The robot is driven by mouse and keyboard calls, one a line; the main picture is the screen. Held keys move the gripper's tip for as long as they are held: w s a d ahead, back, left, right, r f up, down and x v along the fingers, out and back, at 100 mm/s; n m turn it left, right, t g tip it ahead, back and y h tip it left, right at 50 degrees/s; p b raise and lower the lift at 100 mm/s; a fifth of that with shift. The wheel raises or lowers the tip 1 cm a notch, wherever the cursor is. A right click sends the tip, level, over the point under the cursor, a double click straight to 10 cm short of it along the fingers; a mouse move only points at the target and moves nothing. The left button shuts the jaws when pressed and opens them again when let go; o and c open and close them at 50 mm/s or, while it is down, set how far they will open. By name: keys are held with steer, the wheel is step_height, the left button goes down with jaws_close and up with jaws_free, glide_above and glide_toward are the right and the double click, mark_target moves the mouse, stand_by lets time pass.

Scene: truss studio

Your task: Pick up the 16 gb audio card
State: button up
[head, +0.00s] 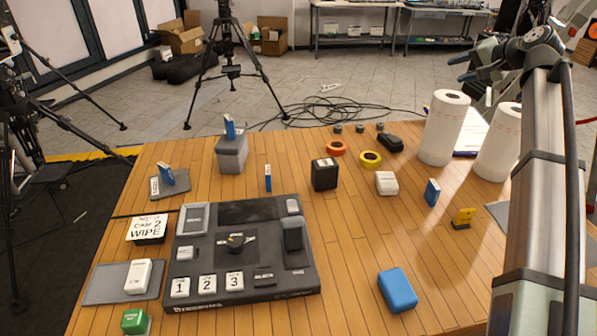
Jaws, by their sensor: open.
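Several small upright blue cards are in the head view, and their labels are too small to read, so I cannot tell which is the 16 gb audio card. One blue card (229,127) stands on a grey box (231,155). Another blue card (167,176) stands on a small grey mat at the left. A third blue card (268,178) stands on the bare wood, and one more blue card (432,192) stands at the right. A yellow card (463,217) is beside it. My gripper (464,68) is open, raised at the upper right, apart from all the cards.
A dark console (241,284) with numbered buttons fills the front left of the table. A blue case (397,290) lies front right. A black box (324,174), a white block (387,183), tape rolls (370,159) and paper towel rolls (443,128) stand farther back. The middle is mostly clear.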

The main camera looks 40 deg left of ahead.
steer(key=s+a+f+n+g+h, duration=0.1)
steer(key=s+a+f, duration=0.15)
steer(key=a, duration=0.35)
steer(key=s+a+f+n+g, duration=0.1)
steer(key=s+a+f+g, duration=0.15)
steer(key=a, duration=0.25)
steer(key=n+g+h, duration=0.2)
steer(key=n+h, duration=0.4)
steer(key=h, duration=0.3)
glide_above(268, 178)
steer(key=w+a, duration=0.2)
step_height(268, 178, down, 12)
steer(key=f, duration=1.3)
steer(key=shift+d+f, duration=0.1)
steer(key=shift+d, duration=0.1)
steer(key=shift+c, duration=0.2)
jaws_close()
